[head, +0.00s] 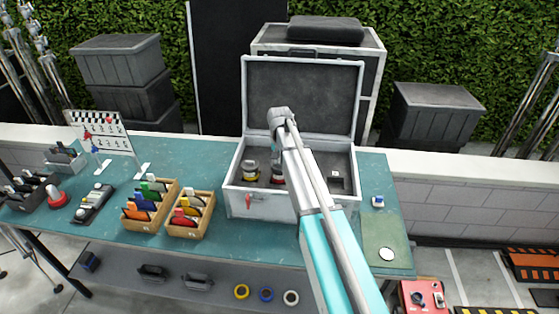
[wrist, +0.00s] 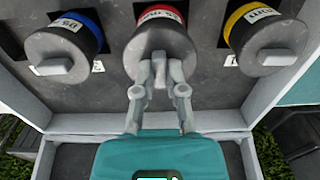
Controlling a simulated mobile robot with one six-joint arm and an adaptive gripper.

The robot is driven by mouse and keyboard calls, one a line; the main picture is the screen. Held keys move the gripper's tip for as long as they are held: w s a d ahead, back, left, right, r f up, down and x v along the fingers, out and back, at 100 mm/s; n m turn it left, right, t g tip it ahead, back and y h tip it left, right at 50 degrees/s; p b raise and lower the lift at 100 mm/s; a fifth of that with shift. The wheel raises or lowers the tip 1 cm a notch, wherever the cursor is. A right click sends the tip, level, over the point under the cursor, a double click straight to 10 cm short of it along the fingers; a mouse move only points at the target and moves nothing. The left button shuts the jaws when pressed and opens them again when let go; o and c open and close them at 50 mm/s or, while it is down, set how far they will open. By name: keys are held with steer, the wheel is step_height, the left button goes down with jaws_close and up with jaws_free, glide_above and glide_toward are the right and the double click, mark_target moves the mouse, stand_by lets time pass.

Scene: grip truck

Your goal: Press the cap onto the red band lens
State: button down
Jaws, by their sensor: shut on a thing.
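The red band lens (wrist: 163,17) stands in the open case, between a blue band lens (wrist: 75,22) and a yellow band lens (wrist: 245,16) in the wrist view. A grey round cap (wrist: 137,58) with a raised grip bar covers its top end. My gripper (wrist: 159,72) is shut on the cap's grip bar. The cap lines up with the lens; whether it is fully seated cannot be told. In the head view, the red band lens (head: 278,179) is partly behind my arm, which hides the gripper and the blue band lens.
The case (head: 262,205) has its lid (head: 300,90) raised at the back. The two neighbouring lenses wear similar grey caps, close to either side of my gripper. Wooden boxes of coloured cards (head: 190,232) stand left on the table, and a green pad (head: 383,235) lies right.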

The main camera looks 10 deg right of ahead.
steer(key=shift+f+b, duration=0.6)
stand_by(1.1)
steer(key=c, duration=0.6)
jaws_free()
steer(key=o, duration=0.5)
steer(key=shift+c, duration=0.2)
steer(key=shift+r, duration=0.15)
steer(key=shift+a+r+p, duration=0.1)
steer(key=shift+r+p, duration=3.3)
steer(key=shift+p, duration=0.15)
